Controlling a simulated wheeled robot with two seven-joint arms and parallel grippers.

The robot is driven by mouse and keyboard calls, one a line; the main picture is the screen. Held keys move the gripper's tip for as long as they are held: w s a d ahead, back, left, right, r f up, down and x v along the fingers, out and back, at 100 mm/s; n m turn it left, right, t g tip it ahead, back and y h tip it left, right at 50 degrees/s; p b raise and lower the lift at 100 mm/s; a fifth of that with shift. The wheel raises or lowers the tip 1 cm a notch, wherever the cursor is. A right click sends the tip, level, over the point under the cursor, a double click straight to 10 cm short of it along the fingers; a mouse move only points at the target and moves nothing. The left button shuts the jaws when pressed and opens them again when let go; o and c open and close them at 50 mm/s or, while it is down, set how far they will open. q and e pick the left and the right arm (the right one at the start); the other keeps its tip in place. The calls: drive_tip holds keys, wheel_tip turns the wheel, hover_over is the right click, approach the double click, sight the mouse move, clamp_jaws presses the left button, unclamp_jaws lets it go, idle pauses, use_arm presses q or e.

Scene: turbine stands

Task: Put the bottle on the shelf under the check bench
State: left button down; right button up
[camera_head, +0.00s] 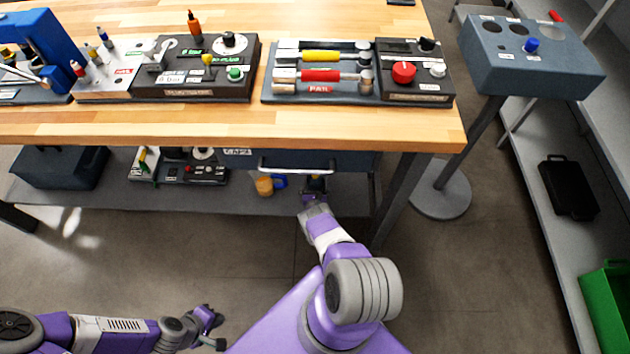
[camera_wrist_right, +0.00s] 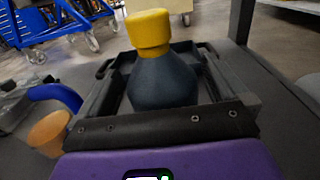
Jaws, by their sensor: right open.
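The bottle (camera_wrist_right: 163,80) is dark blue with a yellow cap. In the right wrist view it stands upright between the fingers of my right gripper (camera_wrist_right: 165,75), which is open around it; whether a finger touches it is hard to tell. In the head view my right gripper (camera_head: 315,188) reaches under the bench front, over the lower shelf (camera_head: 225,198), and the bottle there is small and mostly hidden. The check bench (camera_head: 350,130) has a wooden top above the shelf. My left gripper (camera_head: 214,328) is open and empty, low over the floor at the left.
An orange cylinder (camera_head: 264,187) and a blue item stand left of my right gripper. A drawer with a metal handle (camera_head: 310,166) hangs just above it. A bench leg (camera_head: 402,195) stands to the right. The shelf's left part holds a dark bin (camera_head: 58,168) and a device (camera_head: 190,172).

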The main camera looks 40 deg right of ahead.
sight(315, 188)
drive_tip(key=shift+s+a, duration=0.1)
drive_tip(key=shift+p+v, duration=0.3)
drive_tip(key=shift+v, duration=3.1)
drive_tip(key=shift+r, duration=0.1)
